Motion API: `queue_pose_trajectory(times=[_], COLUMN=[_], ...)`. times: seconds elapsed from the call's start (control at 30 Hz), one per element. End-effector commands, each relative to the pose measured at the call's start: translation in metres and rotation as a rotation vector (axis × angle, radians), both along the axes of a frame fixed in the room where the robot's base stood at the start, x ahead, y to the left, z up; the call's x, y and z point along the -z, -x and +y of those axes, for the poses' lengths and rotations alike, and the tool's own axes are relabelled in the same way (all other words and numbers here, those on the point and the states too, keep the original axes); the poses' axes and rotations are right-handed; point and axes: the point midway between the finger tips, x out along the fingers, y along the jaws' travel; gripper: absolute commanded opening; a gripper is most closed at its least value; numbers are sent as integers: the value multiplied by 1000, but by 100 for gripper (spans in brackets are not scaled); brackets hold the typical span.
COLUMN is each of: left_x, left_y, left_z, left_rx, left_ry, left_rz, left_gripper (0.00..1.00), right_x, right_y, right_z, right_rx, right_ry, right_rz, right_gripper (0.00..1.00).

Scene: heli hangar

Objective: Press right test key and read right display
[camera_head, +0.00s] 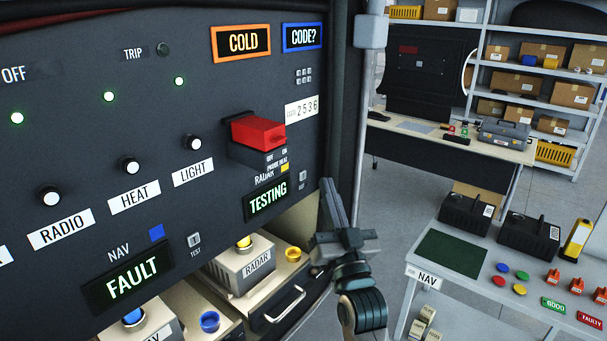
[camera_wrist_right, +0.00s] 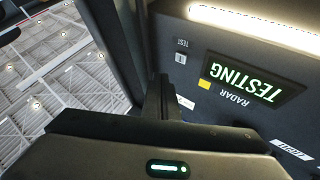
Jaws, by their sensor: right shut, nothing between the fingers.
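The right display (camera_head: 268,200) is lit and reads TESTING in pale letters, under the RADAR label. The right test key (camera_head: 303,176) is a small grey button to the right of that display. In the right wrist view the display (camera_wrist_right: 256,80) and the test key (camera_wrist_right: 181,58) appear upside down. My right gripper (camera_head: 327,186) is shut and empty, its fingertips just right of and below the key by the panel's right edge. In the head view a gap shows between fingertips and key; its depth is unclear. My left gripper is not in view.
The left display (camera_head: 134,277) reads FAULT, with its own test key (camera_head: 194,240) beside it. A red switch (camera_head: 258,131) sticks out above the right display. RADAR (camera_head: 244,267) and other units sit in open bays below. A table (camera_head: 424,267) stands at right.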

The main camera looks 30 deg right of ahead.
Motion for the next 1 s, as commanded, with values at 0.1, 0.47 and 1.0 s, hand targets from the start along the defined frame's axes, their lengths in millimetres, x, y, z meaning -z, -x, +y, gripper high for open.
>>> queue_pose_trajectory(times=[0.1,0.47,1.0], left_x=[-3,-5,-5], left_y=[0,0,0], left_z=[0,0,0], left_rx=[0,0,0], left_ry=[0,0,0], left_rz=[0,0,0], left_gripper=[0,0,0], right_x=[-1,0,14], right_y=[9,20,19], right_z=[-4,-8,-3], right_rx=[1,0,-11], right_ry=[2,1,5], right_rz=[0,0,49], right_gripper=[0,0,0])
